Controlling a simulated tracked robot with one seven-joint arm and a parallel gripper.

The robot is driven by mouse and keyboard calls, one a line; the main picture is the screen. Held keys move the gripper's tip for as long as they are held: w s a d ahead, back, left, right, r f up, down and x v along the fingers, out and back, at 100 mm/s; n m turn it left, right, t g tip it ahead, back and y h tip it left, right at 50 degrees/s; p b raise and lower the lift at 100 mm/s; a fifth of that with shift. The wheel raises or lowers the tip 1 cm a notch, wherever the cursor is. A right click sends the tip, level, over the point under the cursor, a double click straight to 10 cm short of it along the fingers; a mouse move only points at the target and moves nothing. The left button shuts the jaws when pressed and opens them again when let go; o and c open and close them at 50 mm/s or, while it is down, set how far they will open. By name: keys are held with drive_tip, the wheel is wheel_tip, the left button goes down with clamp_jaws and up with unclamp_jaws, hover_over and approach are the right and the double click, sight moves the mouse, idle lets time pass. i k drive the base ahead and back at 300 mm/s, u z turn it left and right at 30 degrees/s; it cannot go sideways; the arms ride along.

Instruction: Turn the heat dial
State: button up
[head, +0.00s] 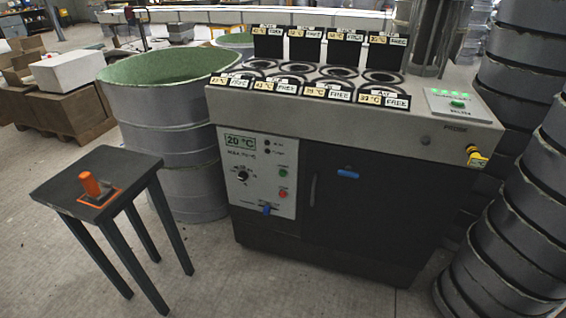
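The heat dial (243,176) is a small round black knob with a white pointer mark. It sits on the pale control panel (259,205) at the left of the machine's front, with scale marks around it. Above it a green display (240,142) reads 20 °C. A green button (283,172) and a red button (282,194) are to its right. A blue lever or handle (267,209) is at the panel's bottom. The dial's exact setting is too small to read. My gripper is not in view.
The machine (365,200) has a dark door, with round wells and "FREE" labels on top. A small dark table (97,185) with an orange object (90,184) stands at front left. A green-lined drum (175,120) is behind it. Grey ring stacks (515,230) crowd the right. Front floor is clear.

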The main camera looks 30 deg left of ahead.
sight(242, 176)
drive_tip(key=z, duration=1.6)
drive_tip(key=i, duration=0.1)
drive_tip(key=u, duration=3.15)
drive_tip(key=k, duration=0.85)
drive_tip(key=u, duration=0.25)
drive_tip(key=i, duration=0.85)
drive_tip(key=z, duration=0.15)
